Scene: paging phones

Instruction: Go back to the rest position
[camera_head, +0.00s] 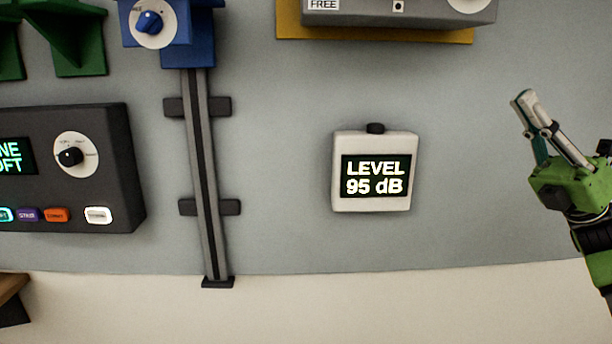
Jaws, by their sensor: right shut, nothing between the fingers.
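My right gripper (524,104), with a green body and light grey fingers, is at the right edge of the head view. It points up and to the left, and its fingers are shut with nothing between them. It is to the right of the white level meter and apart from it. My left gripper is not in view.
A white meter reading "LEVEL 95 dB" (374,171) is on the grey wall. A dark panel (115,150) with a dial and coloured buttons is at the left. A vertical rail (202,150) carries a blue dial box (190,48). A grey box (405,12) is at the top.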

